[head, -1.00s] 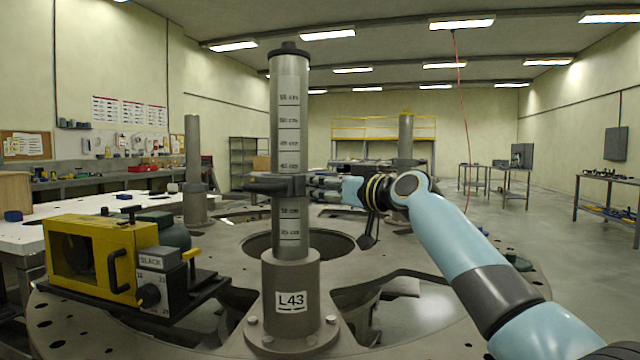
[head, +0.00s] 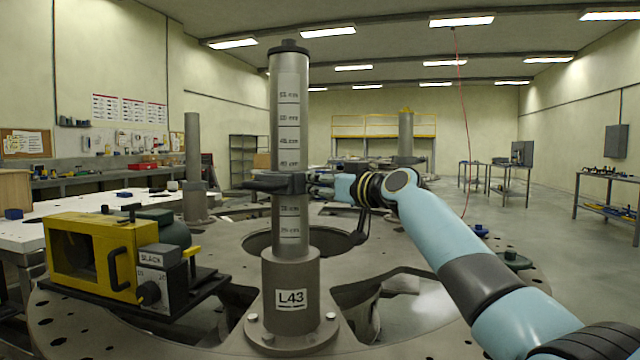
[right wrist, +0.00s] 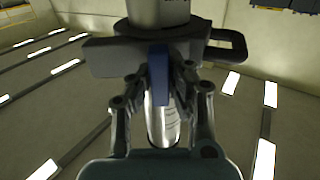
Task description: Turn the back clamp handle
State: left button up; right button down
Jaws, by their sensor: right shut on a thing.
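A dark clamp collar (head: 275,183) sits around the grey graduated column (head: 289,125) labelled L43. It also shows in the right wrist view (right wrist: 110,58), where a blue handle (right wrist: 158,75) stands out from it. My right gripper (head: 318,186) comes in from the right at the collar's height, just behind the column's right side. In the right wrist view, its two fingers (right wrist: 158,95) are on either side of the blue handle and shut on it. In the head view the handle is not clearly seen, as my fingers cover it. My left gripper is not in view.
The round plate (head: 400,345) has large openings around the column base. Another column (head: 194,150) stands behind at the left. Free room lies to the right.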

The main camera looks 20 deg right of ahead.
jog(key=shift+m, duration=0.3)
jog(key=m, duration=0.3)
jog(key=shift+d+p, duration=0.15)
jog(key=shift+p, duration=0.15)
jog(key=m+p, duration=0.1)
jog(key=m, duration=0.4)
jog(key=m+p, duration=0.2)
jog(key=m, duration=0.3)
jog(key=shift+w+d+f, duration=0.1)
jog(key=shift+d, duration=0.05)
jog(key=shift+f+m+p, duration=0.15)
jog(key=shift+m+p, duration=0.75)
jog(key=shift+m, duration=1.2)
jog(key=shift+f, duration=0.1)
jog(key=c, duration=1.2)
grip_release()
jog(key=shift+c, duration=0.2)
